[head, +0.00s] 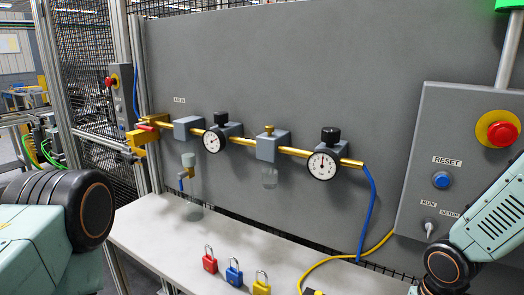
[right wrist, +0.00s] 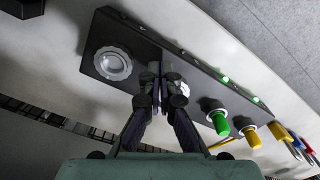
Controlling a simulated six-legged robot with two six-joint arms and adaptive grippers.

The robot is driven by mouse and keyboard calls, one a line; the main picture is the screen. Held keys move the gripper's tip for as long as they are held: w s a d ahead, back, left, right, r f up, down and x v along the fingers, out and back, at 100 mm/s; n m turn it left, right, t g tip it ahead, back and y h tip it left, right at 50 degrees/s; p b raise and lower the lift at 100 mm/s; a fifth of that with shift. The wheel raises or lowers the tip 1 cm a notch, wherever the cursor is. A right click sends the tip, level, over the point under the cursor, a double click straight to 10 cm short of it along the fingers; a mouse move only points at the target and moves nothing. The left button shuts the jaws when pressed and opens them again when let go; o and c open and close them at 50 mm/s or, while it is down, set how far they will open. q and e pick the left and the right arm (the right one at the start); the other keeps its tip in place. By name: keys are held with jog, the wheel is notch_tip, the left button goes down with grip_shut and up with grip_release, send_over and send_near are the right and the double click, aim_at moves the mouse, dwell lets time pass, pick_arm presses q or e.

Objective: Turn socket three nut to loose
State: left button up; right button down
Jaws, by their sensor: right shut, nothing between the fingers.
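In the right wrist view a dark box (right wrist: 200,84) carries a row of round fittings. A large silver ringed socket (right wrist: 112,64) is at its left end. A smaller silver fitting (right wrist: 181,88) is partly hidden by my right gripper. A green-ended fitting (right wrist: 218,122) and a yellow-ended fitting (right wrist: 252,136) follow to the right. I cannot tell which is socket three or see any number. My right gripper (right wrist: 155,72) is shut and empty, its tips over the box between the large socket and the smaller silver fitting; contact is unclear. My left gripper is out of view.
In the head view red (head: 210,261), blue (head: 234,273) and yellow (head: 261,285) padlocks stand on the pale bench (head: 150,225). Behind it a grey panel (head: 300,75) carries gauges and a brass line. A control box (head: 455,150) with a red button stands at right.

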notch_tip(320, 180, up, 5)
jog(key=p, duration=0.4)
jog(key=shift+r, duration=0.1)
jog(key=shift+s, duration=0.15)
